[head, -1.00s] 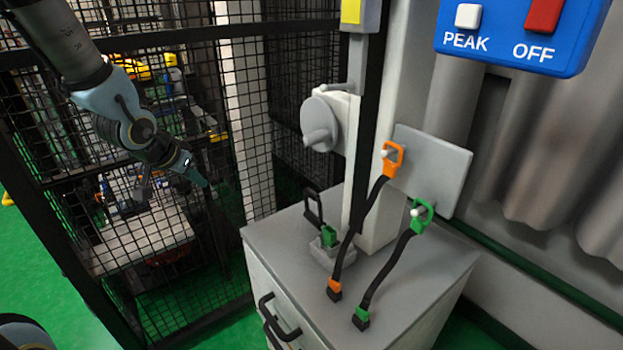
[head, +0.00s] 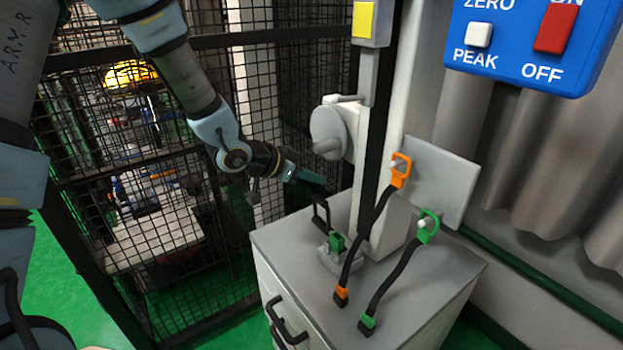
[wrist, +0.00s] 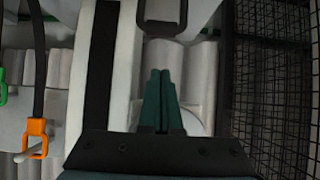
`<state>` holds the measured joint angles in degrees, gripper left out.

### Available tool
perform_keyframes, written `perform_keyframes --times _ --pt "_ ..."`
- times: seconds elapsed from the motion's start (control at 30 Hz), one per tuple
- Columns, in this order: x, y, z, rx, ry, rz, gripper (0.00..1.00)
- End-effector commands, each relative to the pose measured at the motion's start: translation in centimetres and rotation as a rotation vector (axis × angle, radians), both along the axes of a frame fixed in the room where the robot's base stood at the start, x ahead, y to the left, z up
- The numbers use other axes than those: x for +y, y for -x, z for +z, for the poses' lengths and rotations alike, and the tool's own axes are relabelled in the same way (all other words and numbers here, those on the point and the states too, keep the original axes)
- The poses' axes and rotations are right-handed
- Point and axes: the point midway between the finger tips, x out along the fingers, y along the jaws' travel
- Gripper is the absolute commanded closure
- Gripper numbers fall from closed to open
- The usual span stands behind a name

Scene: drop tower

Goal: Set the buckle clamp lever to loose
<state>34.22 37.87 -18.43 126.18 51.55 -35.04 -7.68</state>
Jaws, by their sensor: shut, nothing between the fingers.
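The buckle clamp stands on top of the grey cabinet, with a grey base (head: 334,262), a green block (head: 337,243) and a black loop-shaped lever (head: 320,213) standing up. In the wrist view a black loop (wrist: 162,24), seemingly this lever, shows at the top, ahead of the fingertips. My gripper (head: 318,181) is shut and empty, its dark green fingers together. It is above and slightly left of the lever in the head view, apart from it as far as I can tell. In the wrist view the closed fingers (wrist: 160,73) point toward the loop.
A white post (head: 388,222) with a black strip rises beside the clamp. A grey round knob (head: 328,130) sits above it. Orange-ended (head: 341,295) and green-ended (head: 367,323) straps hang to the right. Black mesh fencing (head: 120,170) stands at left.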

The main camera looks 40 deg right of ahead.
Motion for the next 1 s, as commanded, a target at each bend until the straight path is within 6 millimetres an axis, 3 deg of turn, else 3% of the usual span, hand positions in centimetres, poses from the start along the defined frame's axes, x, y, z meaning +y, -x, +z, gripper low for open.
perform_keyframes --times 0.37,0.43,0.6,1.0 --pt "-6.0 0.5 -4.2 0.002 -0.003 -0.001 1.00" --pt "-4.4 0.2 -4.3 0.002 -0.005 0.003 1.00" --pt "-2.6 0.2 -4.9 0.002 -0.002 0.001 1.00" --pt "-2.0 0.1 -5.3 0.000 0.001 0.000 1.00"
